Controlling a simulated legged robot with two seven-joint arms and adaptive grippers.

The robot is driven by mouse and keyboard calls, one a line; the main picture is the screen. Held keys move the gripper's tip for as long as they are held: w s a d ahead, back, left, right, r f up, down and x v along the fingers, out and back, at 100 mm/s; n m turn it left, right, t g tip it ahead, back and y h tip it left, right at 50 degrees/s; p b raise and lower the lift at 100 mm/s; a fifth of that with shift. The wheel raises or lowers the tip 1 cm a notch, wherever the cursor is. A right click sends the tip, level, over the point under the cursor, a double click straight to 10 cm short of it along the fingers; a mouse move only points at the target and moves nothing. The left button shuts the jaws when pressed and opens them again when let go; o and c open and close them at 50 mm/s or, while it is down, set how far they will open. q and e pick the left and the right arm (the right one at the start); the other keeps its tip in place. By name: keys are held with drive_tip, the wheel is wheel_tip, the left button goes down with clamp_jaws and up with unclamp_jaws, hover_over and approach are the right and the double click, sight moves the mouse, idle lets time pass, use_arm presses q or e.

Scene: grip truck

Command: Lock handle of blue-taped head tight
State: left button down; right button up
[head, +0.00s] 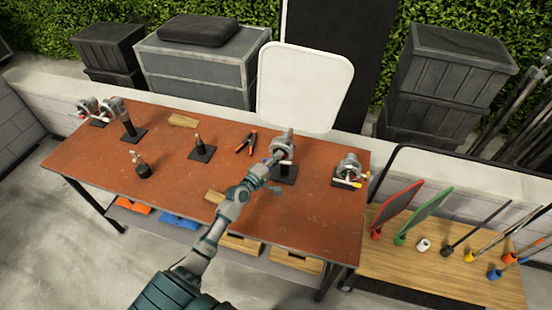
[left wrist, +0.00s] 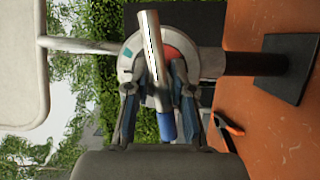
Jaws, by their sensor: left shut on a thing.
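A round grey clamp head (left wrist: 133,56) with a red patch and a small teal patch fills the middle of the left wrist view. In the head view this head (head: 283,140) tops a dark post on the workbench. A silver bar handle (left wrist: 151,45) with a blue end (left wrist: 167,124) crosses the front of the head, slightly tilted. My left gripper (left wrist: 156,78) is shut on the handle, one finger on each side. In the head view my left gripper (head: 270,164) reaches the head from the front and partly hides it. My right gripper is not in view.
The red-brown workbench (head: 90,165) carries other clamp heads on posts, at the left (head: 116,106) and right (head: 348,168). Black-orange pliers (head: 246,143) lie left of my gripper. A white board (head: 305,85) stands behind. A lower wooden table (head: 480,270) holds paddles and rods.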

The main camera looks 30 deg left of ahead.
use_arm(q)
drive_tip(key=shift+d+f, duration=0.3)
drive_tip(key=shift+f, duration=0.15)
drive_tip(key=c, duration=1.2)
unclamp_jaws()
drive_tip(key=shift+o, duration=0.9)
drive_tip(key=shift+d, duration=0.1)
drive_tip(key=shift+r, duration=0.3)
drive_tip(key=s+a, duration=0.1)
drive_tip(key=s, duration=1.1)
drive_tip(key=shift+a, duration=0.35)
drive_tip(key=shift+f, duration=0.1)
